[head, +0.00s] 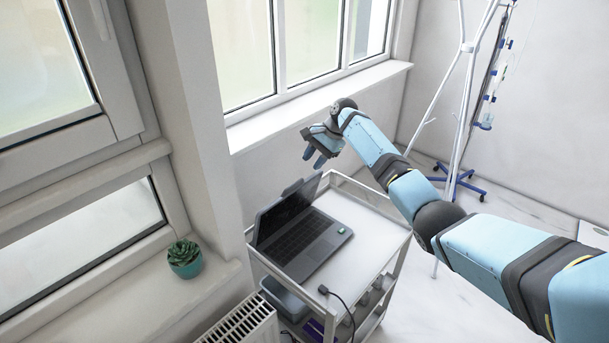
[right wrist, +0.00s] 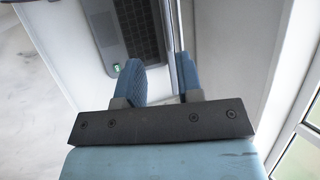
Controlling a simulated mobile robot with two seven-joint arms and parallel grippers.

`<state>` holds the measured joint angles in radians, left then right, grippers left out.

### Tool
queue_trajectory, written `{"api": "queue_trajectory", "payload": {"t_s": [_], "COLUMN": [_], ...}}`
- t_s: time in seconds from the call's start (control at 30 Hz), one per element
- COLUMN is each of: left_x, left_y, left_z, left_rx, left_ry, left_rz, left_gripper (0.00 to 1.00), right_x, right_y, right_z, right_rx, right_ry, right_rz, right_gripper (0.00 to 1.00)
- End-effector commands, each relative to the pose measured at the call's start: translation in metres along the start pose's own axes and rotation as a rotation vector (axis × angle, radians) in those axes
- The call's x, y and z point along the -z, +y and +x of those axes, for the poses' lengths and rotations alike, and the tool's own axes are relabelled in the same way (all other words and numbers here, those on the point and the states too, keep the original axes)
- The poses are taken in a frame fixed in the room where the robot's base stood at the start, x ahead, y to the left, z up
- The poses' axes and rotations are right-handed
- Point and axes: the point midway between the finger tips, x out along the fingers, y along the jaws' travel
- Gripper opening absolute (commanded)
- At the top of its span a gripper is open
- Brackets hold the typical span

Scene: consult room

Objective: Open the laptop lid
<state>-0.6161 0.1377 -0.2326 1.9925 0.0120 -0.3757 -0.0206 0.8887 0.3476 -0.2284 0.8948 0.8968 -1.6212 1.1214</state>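The dark grey laptop (head: 299,240) stands on the white cart. Its lid (head: 287,209) is raised and stands steeply up from the keyboard. The laptop's keyboard side also shows in the right wrist view (right wrist: 128,30), with the lid close to edge-on beside it. My right gripper (head: 315,159) is above the far upper corner of the lid, apart from it in the head view. Its two blue fingers (right wrist: 162,75) are spread with a gap between them, and I see nothing held. My left gripper is not in view.
The white cart (head: 369,212) has a raised rim and clear top beside the laptop. A cable (head: 340,300) hangs at its near edge. A potted plant (head: 185,258) sits on the sill, a radiator (head: 240,325) below. A drip stand (head: 462,90) stands behind.

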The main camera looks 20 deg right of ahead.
Motion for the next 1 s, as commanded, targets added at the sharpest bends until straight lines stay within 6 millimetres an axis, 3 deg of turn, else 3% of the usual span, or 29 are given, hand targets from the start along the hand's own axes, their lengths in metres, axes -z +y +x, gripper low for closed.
{"api": "queue_trajectory", "payload": {"t_s": [0.23,0.77,0.87,1.0], "left_x": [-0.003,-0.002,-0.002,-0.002], "left_y": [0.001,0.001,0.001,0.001], "left_z": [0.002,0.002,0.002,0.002], "left_rx": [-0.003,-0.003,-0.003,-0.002], "left_ry": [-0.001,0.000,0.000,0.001], "left_rz": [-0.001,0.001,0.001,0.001], "left_gripper": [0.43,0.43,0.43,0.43], "right_x": [0.000,-0.001,-0.002,-0.014], "right_y": [0.000,0.000,0.004,0.030], "right_z": [-0.027,-0.030,-0.023,0.015], "right_rx": [0.000,0.000,-0.006,-0.044], "right_ry": [0.000,0.000,0.004,0.035], "right_rz": [0.000,0.000,-0.014,-0.115], "right_gripper": [0.34,0.34,0.34,0.34]}}
